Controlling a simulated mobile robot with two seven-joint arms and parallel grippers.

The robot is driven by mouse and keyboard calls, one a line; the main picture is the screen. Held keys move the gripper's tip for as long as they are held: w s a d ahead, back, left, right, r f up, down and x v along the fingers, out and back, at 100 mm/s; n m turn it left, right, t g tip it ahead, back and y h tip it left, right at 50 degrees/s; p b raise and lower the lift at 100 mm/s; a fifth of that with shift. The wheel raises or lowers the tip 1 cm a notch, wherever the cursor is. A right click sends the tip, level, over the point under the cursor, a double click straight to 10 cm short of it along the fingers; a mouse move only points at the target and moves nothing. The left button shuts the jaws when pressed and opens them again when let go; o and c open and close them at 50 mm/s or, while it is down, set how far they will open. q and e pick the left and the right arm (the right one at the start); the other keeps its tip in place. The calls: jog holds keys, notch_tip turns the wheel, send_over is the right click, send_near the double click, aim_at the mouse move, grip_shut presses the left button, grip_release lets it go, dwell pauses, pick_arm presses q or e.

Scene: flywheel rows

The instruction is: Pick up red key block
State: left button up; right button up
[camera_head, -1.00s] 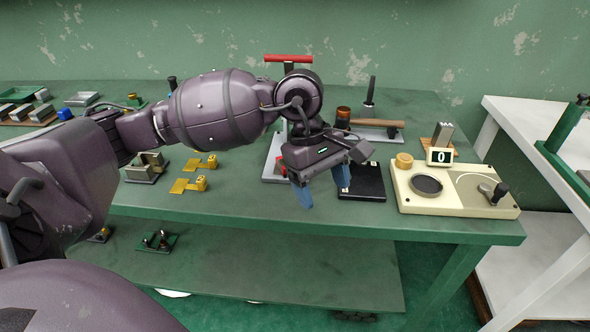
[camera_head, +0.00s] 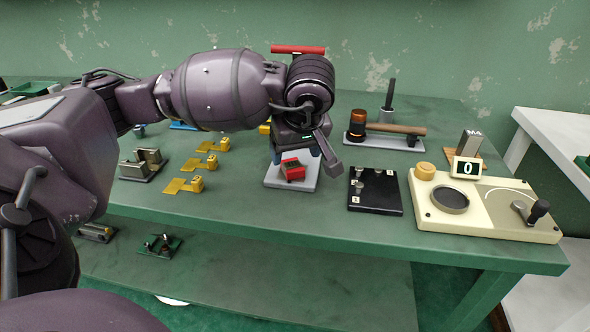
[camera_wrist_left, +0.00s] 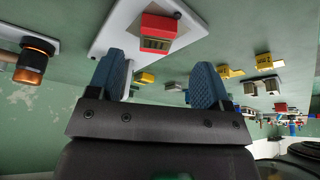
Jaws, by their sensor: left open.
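The red key block (camera_head: 292,169) sits on a pale grey plate (camera_head: 305,184) near the front edge of the green bench. It also shows in the left wrist view (camera_wrist_left: 158,28), past the fingertips and between their lines. My left gripper (camera_head: 297,152) is just above and behind the block. Its blue fingers are spread and empty, and in the left wrist view the gripper (camera_wrist_left: 160,68) shows a clear gap between them. The block looks apart from the fingers. My right gripper is not in view.
A black plate (camera_head: 374,205) with small metal parts and a cream device (camera_head: 485,222) reading 0 stand to the right. A wooden-handled tool (camera_head: 395,128) lies behind. Yellow blocks (camera_head: 196,183) stand to the left. A red bar (camera_head: 298,49) rises behind my arm.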

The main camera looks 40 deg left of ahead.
aim_at(293, 165)
pick_arm(q)
jog(key=shift+w+b+x, duration=0.1)
jog(key=shift+b+x, duration=0.25)
jog(key=shift+x, duration=1)
jog(key=shift+w+b+x, duration=0.15)
jog(key=shift+b+x, duration=0.15)
jog(key=shift+x, duration=1.05)
jog(key=shift+r, duration=0.15)
jog(key=c, duration=1.3)
